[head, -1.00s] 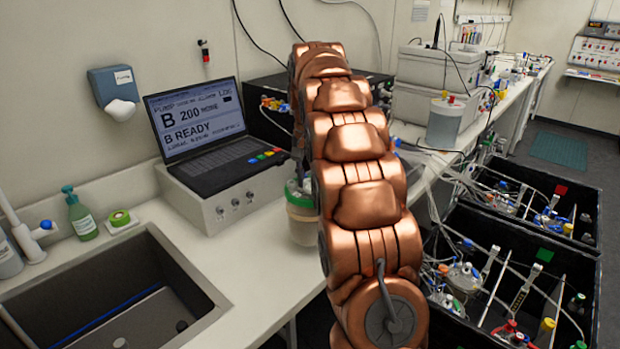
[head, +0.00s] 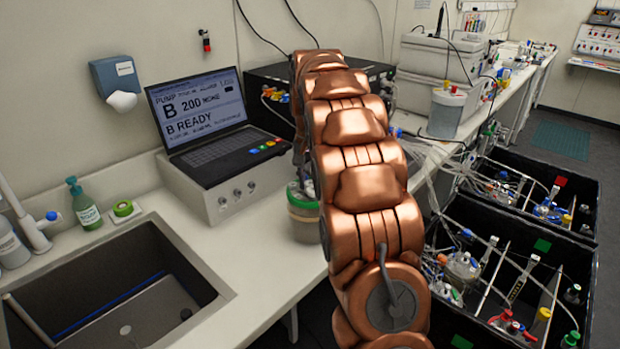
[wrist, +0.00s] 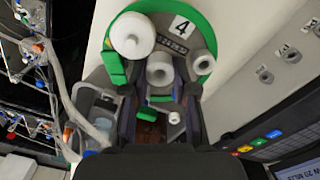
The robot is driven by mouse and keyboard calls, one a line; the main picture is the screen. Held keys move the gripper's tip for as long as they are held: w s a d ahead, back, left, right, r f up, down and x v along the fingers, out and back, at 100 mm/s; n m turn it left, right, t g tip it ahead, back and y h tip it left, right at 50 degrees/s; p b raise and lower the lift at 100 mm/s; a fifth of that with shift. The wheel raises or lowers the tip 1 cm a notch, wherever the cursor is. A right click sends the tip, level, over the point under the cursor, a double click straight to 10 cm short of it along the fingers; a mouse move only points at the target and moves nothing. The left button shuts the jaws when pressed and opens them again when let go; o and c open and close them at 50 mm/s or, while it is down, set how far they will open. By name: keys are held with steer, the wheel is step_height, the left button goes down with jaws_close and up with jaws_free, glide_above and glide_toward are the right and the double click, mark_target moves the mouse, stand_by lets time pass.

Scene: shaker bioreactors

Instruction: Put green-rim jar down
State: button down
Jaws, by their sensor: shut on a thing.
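The green-rim jar (head: 304,220) shows at the counter's front edge in the head view, partly hidden behind my copper arm. In the wrist view its lid has a green rim (wrist: 206,64), a "4" label and white caps. My gripper (wrist: 160,96) is shut on the jar, its two dark fingers at the lid's near side. The gripper itself is hidden behind my arm in the head view. The jar looks upright; I cannot tell whether its base touches the counter.
The pump box with a laptop (head: 205,125) stands left of the jar. A sink (head: 112,290) lies further left. Bare counter (head: 240,250) lies between. Black crates (head: 590,240) of jars and tubing stand at right, and a clear container (head: 445,115) behind.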

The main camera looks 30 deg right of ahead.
steer(key=c, duration=0.9)
jaws_free()
steer(key=shift+f, duration=0.15)
step_height(320, 180, up, 12)
steer(key=shift+r+p, duration=0.2)
steer(key=shift+p, duration=1)
